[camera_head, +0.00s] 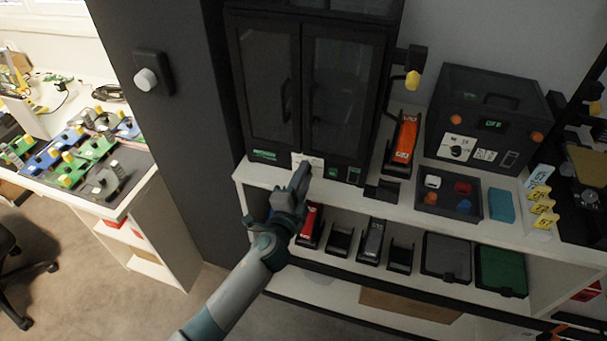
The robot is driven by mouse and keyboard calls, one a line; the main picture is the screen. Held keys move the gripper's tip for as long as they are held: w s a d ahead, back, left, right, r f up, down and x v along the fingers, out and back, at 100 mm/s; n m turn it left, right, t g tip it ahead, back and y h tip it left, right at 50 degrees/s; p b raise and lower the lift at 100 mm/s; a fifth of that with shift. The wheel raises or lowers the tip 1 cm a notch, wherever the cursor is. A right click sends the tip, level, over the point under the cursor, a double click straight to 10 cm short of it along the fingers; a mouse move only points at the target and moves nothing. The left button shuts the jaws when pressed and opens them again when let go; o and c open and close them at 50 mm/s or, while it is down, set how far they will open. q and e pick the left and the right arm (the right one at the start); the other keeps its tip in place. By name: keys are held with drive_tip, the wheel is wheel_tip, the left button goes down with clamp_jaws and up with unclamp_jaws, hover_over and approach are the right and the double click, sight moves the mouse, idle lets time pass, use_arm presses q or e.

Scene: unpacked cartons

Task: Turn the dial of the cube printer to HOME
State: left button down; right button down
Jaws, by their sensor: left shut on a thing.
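A tall black machine with two glass doors (308,85) stands on the white shelf; I take it to be the cube printer. A small white panel (318,163) is low on its front. My left gripper (303,170) reaches up to this panel, shut on a small part there, which I take to be the dial. The fingers hide the dial, so its pointer and setting cannot be read. A black box (488,110) to the right has its own white dial panel (457,149) and a lit green display; my gripper is well away from it. My right gripper is not in view.
An orange-topped device (404,140) and a black tray of coloured pieces (447,196) stand right of the machine. A red-topped device (310,222) and several dark holders are on the lower shelf, close to my left arm. A dark pillar (165,120) stands at left.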

use_arm(q)
drive_tip(key=m, duration=0.4)
drive_tip(key=shift+p, duration=0.3)
drive_tip(key=shift+f+m, duration=0.15)
drive_tip(key=shift+m, duration=0.65)
drive_tip(key=c, duration=1.5)
unclamp_jaws()
